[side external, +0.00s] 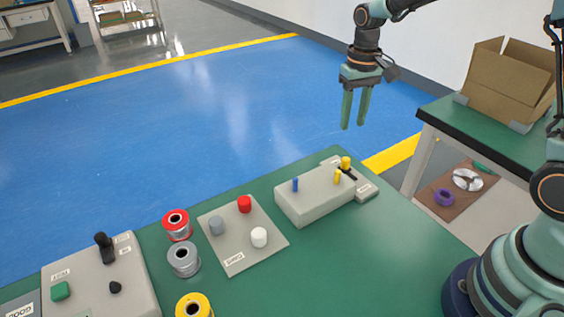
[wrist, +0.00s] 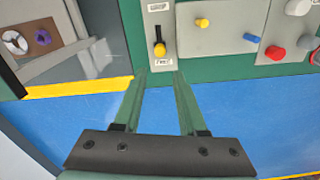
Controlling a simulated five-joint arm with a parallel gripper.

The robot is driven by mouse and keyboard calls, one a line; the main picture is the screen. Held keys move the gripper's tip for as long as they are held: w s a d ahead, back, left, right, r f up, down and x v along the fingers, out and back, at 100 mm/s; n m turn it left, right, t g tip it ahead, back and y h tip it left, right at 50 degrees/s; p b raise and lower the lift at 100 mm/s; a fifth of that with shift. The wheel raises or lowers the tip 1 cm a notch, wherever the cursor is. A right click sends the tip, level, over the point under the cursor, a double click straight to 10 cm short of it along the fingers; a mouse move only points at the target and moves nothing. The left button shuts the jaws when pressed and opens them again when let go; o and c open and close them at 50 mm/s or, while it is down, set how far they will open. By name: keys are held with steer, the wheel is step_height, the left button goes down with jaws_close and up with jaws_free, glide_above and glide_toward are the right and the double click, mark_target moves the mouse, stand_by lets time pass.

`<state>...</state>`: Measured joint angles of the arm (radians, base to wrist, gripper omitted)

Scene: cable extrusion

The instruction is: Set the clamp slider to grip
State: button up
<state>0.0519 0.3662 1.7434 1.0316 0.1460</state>
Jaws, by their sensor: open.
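The clamp slider has a yellow knob (side external: 345,162) on a small pale plate (side external: 370,191) at the right end of the beige block. In the wrist view the knob (wrist: 160,49) sits at the near end of a dark slot, beside a small label (wrist: 162,62) too blurred to read surely. Another label (wrist: 158,6) is at the plate's far end. My gripper (side external: 354,126) is open and empty, its green fingers pointing down, above and beyond the table's far edge. In the wrist view the fingertips (wrist: 159,75) are just short of the knob, apart from it.
The beige block (side external: 312,200) carries a blue and a yellow peg. Left of it are a caps plate (side external: 236,262), several spools and a lever panel (side external: 132,280). A cardboard box (side external: 505,80) stands on a side table at right. The green table's front is clear.

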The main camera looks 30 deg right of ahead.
mark_target(346, 159)
step_height(346, 159, down, 11)
steer(key=shift+f, duration=0.1)
stand_by(0.3)
jaws_close()
stand_by(1.4)
